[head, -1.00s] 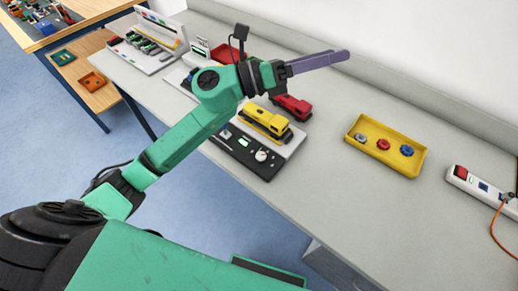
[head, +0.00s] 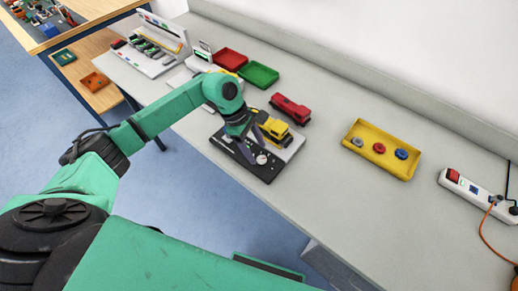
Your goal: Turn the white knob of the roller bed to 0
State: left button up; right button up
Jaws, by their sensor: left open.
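The roller bed's black control panel (head: 268,173) lies at the front edge of the grey bench, with a white plate and a yellow vehicle (head: 283,133) behind it. The white knob (head: 261,159) sits on the panel's right part. My left gripper (head: 256,152) points down over the panel, its fingers close to the knob on its left and upper side. It is open. I cannot tell whether a finger touches the knob. The knob's setting is too small to read. My left gripper hides part of the panel and the yellow vehicle. My right gripper is not in view.
A red vehicle (head: 291,108) stands behind the yellow one. Red (head: 229,59) and green (head: 258,74) trays lie further back. A yellow tray (head: 381,168) with small round parts and a power strip (head: 470,188) lie to the right. The bench between is clear.

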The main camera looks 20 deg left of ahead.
aim_at(262, 161)
pick_arm(q)
jog(key=shift+x, duration=1.45)
grip_shut()
